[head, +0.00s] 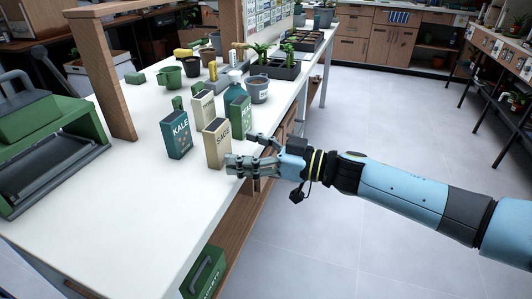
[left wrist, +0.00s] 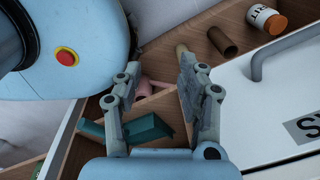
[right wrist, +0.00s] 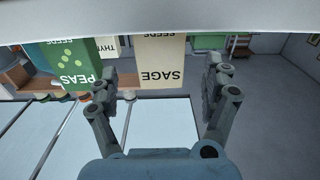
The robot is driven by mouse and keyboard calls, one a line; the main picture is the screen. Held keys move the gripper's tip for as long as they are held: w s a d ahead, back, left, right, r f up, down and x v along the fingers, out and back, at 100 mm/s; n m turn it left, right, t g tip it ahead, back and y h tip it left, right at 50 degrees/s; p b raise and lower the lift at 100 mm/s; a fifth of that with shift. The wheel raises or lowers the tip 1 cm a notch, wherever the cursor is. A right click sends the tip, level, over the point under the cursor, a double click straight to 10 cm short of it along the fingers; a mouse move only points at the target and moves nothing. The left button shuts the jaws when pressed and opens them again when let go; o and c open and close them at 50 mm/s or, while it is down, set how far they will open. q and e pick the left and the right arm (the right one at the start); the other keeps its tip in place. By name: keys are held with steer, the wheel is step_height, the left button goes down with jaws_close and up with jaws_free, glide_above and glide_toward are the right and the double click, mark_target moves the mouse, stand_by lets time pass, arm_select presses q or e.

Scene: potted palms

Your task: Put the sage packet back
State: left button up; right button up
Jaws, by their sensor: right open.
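The cream sage packet (head: 217,145) stands upright on the white table (head: 140,200) near its edge. My right gripper (head: 232,152) is beside it at the table edge, fingers apart. In the right wrist view the sage packet (right wrist: 162,62) appears upside down, in the gap between the fingertips of the open right gripper (right wrist: 160,80); I cannot tell whether they touch it. In the left wrist view my left gripper (left wrist: 160,72) is open and empty above an open drawer. It is not in the head view.
The kale packet (head: 177,134), a cream packet (head: 203,105) and the green peas packet (head: 240,112) stand close around the sage packet. Pots and trays are farther back. The drawer holds a green piece (left wrist: 147,128), a brown tube (left wrist: 222,41) and an orange-capped bottle (left wrist: 267,18).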

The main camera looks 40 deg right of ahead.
steer(key=v, duration=0.6)
steer(key=s+d+f+m+g+h, duration=0.1)
steer(key=s+d+f+m+h, duration=0.15)
steer(key=f, duration=0.55)
steer(key=s+d+f+m+g+h, duration=0.15)
steer(key=s+f+h, duration=0.25)
steer(key=f, duration=0.4)
steer(key=s+d+f+m+g+h, duration=0.1)
steer(key=s+d+f+g+h, duration=0.15)
steer(key=f, duration=0.65)
steer(key=s+f+m+g+h, duration=0.1)
steer(key=s+f+g, duration=0.3)
steer(key=s+f, duration=0.9)
steer(key=s+a+f+g, duration=0.2)
steer(key=s+a+g, duration=0.1)
steer(key=s, duration=0.6)
steer(key=s+a+f+g, duration=0.2)
steer(key=s+a, duration=0.3)
steer(key=s, duration=0.5)
steer(key=shift+s+a+f+g, duration=0.2)
steer(key=shift+f+g, duration=0.2)
steer(key=shift+f, duration=0.45)
